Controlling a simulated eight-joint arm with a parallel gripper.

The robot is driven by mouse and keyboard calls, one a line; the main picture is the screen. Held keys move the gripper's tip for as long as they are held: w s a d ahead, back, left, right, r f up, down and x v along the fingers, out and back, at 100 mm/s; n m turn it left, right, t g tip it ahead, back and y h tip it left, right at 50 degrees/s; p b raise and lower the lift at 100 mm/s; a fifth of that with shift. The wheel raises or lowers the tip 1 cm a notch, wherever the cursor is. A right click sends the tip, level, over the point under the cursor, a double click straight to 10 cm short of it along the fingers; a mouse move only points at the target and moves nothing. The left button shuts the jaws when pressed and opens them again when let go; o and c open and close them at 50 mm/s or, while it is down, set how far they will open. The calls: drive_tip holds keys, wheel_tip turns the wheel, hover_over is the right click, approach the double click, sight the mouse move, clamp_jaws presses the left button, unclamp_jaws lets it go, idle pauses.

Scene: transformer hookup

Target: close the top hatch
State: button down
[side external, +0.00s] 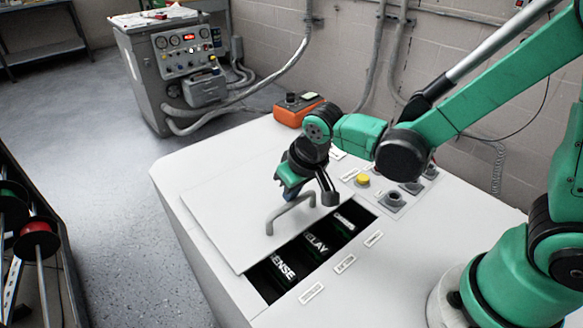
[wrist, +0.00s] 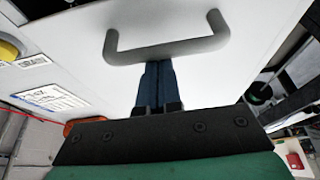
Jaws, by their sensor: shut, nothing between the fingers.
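The top hatch (side external: 218,220) is a flat white panel lying on top of the white cabinet, to the left of a dark rectangular opening (side external: 270,282). The opening is uncovered and shows labelled slots, with "RELAY" and "SENSE" readable. A grey bar handle (side external: 291,207) stands on the hatch near the opening; it also shows in the wrist view (wrist: 168,49). My gripper (wrist: 158,68) has its blue fingers shut and empty, with the tips close to the handle's bar. I cannot tell whether they touch it. In the side view the fingers are partly hidden behind my wrist.
A yellow button (side external: 363,180) and grey sockets (side external: 395,200) sit on the cabinet top right of the opening. An orange box (side external: 297,108) stands at the back edge. A grey machine with gauges (side external: 182,65) and a spool rack (side external: 36,240) stand on the floor.

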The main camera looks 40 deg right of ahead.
drive_tip(key=s, duration=0.7)
drive_tip(key=shift+s, duration=0.4)
drive_tip(key=shift+w, duration=0.1)
drive_tip(key=w, duration=0.2)
drive_tip(key=w+r, duration=0.1)
drive_tip(key=w, duration=0.1)
drive_tip(key=v, duration=1)
drive_tip(key=d+f+t, duration=0.1)
drive_tip(key=d+t, duration=0.2)
drive_tip(key=d, duration=0.3)
drive_tip(key=shift+w+d, duration=0.3)
drive_tip(key=shift+d, duration=0.1)
